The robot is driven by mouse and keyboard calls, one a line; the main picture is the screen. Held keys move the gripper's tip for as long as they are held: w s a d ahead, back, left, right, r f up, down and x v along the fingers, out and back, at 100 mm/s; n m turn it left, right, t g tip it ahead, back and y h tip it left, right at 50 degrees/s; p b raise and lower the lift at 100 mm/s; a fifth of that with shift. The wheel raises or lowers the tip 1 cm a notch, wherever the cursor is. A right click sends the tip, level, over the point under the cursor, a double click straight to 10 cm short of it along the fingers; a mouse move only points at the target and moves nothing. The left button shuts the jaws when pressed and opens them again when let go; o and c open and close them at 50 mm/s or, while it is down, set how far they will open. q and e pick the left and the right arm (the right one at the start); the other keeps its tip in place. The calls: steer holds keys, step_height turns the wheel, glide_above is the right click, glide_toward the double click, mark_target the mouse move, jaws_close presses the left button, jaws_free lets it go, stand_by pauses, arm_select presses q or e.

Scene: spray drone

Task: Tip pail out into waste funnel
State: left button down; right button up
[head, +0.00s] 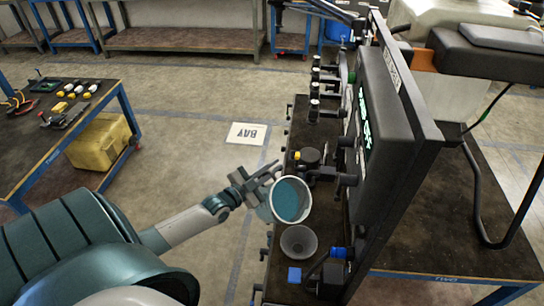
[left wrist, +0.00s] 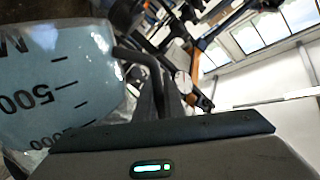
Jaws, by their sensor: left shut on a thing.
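The pail (head: 291,201) is a clear-walled vessel with a white rim and blue liquid inside. In the left wrist view the pail (left wrist: 55,85) shows its graduation marks upside down, with a dark bent handle (left wrist: 145,62) beside it. My left gripper (head: 266,180) is shut on the pail at its left side and holds it over the bench edge; the exact grip is partly hidden. The pail's mouth faces up toward the head camera, with some tilt. The grey waste funnel (head: 299,242) is just below the pail in the head view. My right gripper is not in view.
A dark upright panel (head: 385,110) with valves and fittings stands right of the funnel. A tool table (head: 75,130) is at the left, with a yellow bin (head: 98,142) below. Open floor lies between.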

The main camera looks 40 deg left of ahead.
arm_select(q)
steer(key=shift+d+r+m+p, duration=0.65)
steer(key=shift+m+p, duration=0.15)
steer(key=shift+p, duration=0.1)
steer(key=shift+d+m+p, duration=0.3)
steer(key=shift+p, duration=0.05)
steer(key=shift+s+d+m+p, duration=0.1)
steer(key=shift+d+m+p, duration=0.5)
steer(key=shift+d+m, duration=0.4)
steer(key=shift+s+d+f+m+p, duration=0.15)
steer(key=shift+d+m+p, duration=0.15)
steer(key=shift+d+m, duration=0.6)
steer(key=shift+d+f+m, duration=0.2)
steer(key=shift+d+m, duration=0.1)
steer(key=shift+d, duration=0.5)
